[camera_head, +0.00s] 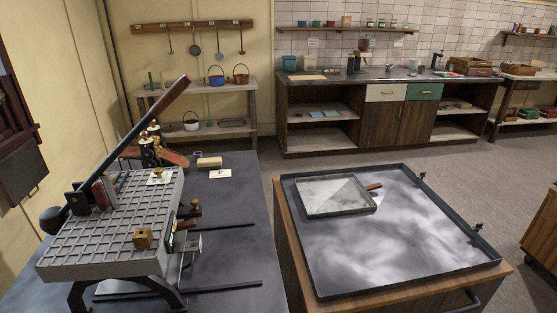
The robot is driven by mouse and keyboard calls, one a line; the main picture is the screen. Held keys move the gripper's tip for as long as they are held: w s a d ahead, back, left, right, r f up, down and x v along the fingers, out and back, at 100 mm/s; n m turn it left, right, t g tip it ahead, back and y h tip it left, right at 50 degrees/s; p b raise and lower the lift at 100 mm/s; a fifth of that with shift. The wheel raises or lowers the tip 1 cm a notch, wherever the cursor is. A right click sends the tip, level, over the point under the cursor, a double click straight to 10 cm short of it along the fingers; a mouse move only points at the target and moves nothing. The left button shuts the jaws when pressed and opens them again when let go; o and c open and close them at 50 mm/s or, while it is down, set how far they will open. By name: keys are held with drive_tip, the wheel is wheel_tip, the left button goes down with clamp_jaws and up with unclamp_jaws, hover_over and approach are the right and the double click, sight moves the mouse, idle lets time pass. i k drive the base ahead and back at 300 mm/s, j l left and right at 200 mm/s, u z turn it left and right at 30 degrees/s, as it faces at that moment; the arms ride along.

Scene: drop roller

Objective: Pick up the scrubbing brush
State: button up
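A small tan block-shaped thing (209,162) lies on the dark grey table at the left, near its far edge. It looks like the scrubbing brush, but it is too small to make out bristles. It lies just behind a white card (220,173) with a dark mark. My gripper does not show in this view.
A grey gridded press bed (110,225) with a long wooden-handled lever (150,115) fills the left table's near part. A wooden stand at right holds a large black-rimmed tray (420,230) with a smaller tray (335,196). Floor (275,168) separates the tables.

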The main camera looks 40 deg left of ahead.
sight(211, 164)
drive_tip(key=i+l+z, duration=1.05)
drive_tip(key=i+z, duration=0.3)
drive_tip(key=i, duration=0.7)
drive_tip(key=i+l+u, duration=0.15)
drive_tip(key=i, duration=0.5)
drive_tip(key=i+j+u, duration=0.1)
drive_tip(key=i+u, duration=0.75)
drive_tip(key=i+l+u, duration=0.15)
drive_tip(key=i+u, duration=0.15)
drive_tip(key=u, duration=0.15)
drive_tip(key=i+j+u, duration=0.2)
drive_tip(key=i+u, duration=1.15)
drive_tip(key=i, duration=0.85)
drive_tip(key=i+u, duration=0.15)
drive_tip(key=i, duration=0.8)
drive_tip(key=i+l+u, duration=0.1)
drive_tip(key=i, duration=0.8)
drive_tip(key=i+u, duration=0.75)
drive_tip(key=i+l+u, duration=0.15)
drive_tip(key=i+u, duration=0.25)
drive_tip(key=i+j+u, duration=0.15)
drive_tip(key=i+u, duration=0.15)
drive_tip(key=u, duration=0.15)
drive_tip(key=i+u, duration=0.65)
drive_tip(key=u, duration=0.2)
